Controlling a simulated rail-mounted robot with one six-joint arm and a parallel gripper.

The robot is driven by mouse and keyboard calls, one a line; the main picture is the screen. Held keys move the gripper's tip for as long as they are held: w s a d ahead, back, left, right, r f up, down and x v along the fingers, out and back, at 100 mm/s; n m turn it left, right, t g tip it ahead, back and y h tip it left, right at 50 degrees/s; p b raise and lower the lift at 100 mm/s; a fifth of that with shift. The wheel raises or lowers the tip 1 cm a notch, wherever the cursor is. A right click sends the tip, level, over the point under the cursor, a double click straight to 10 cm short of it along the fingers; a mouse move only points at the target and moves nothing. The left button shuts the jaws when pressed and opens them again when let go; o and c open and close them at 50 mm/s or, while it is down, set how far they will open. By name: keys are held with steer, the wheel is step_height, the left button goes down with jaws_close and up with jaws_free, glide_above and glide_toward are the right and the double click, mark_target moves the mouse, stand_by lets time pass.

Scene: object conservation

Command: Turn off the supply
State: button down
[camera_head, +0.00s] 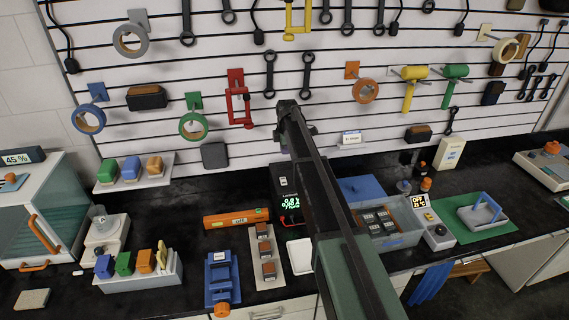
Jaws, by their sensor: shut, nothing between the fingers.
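The supply appears to be the black box (288,184) on the dark bench, near the middle of the head view. Its front has a lit green readout with blurred digits, a small white label above it and a red-orange spot near its lower edge. My arm rises from the bottom of the view, and its long dark link passes just right of the supply and covers part of that side. My gripper does not show; the arm's far end is above the supply, and what lies behind the link is hidden. I cannot make out a switch on the supply.
An orange bar-shaped device (236,218) lies left of the supply, with a tray of small brown blocks (255,262) in front. A white dish (300,256) sits close to my arm. A blue-grey bin (400,239) and a device reading OFF (432,228) stand right. Tools hang behind.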

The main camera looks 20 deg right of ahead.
mark_target(285, 181)
steer(key=shift+s+a, duration=0.1)
steer(key=f+b, duration=0.4)
steer(key=w+f+b, duration=0.1)
steer(key=f+b, duration=0.9)
steer(key=shift+w, duration=0.4)
steer(key=shift+w+f+b, duration=0.1)
steer(key=shift+f+b, duration=0.25)
steer(key=shift+r, duration=0.3)
steer(key=shift+s, duration=0.3)
steer(key=shift+s+r+p, duration=0.1)
steer(key=shift+s+p, duration=0.25)
steer(key=shift+s, duration=0.25)
